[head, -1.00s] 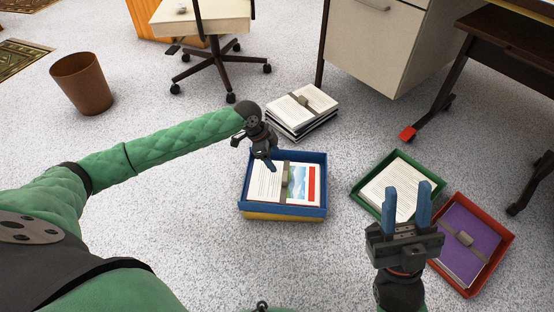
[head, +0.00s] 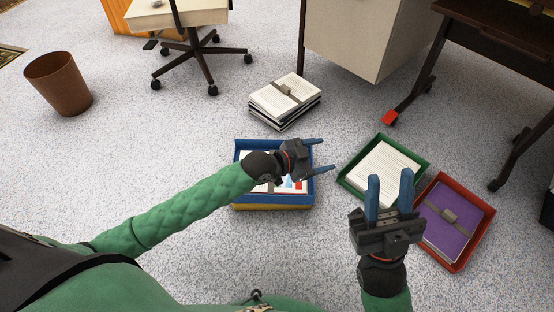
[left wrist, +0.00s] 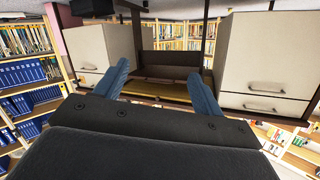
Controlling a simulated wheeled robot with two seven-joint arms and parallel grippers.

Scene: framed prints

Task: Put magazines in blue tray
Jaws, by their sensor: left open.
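The blue tray (head: 250,147) stands on the floor on a yellow base. A magazine with a coloured picture (head: 298,185) lies in it, mostly hidden by my left gripper and wrist. My left gripper (head: 326,156) is above the tray's right side, fingers spread and pointing right. In the left wrist view its fingers (left wrist: 159,75) are apart with nothing between them. A stack of magazines (head: 272,100) with a grey strap or clip on top lies behind the blue tray. My right gripper (head: 390,178) is open and empty, in front of the green tray.
A green tray (head: 424,170) holds white printed sheets. A red tray (head: 488,195) holds a purple magazine (head: 465,213) with a grey piece on it. A brown bin (head: 60,83) and a wheeled chair (head: 200,55) stand behind to the left, desks behind. The floor left of the blue tray is clear.

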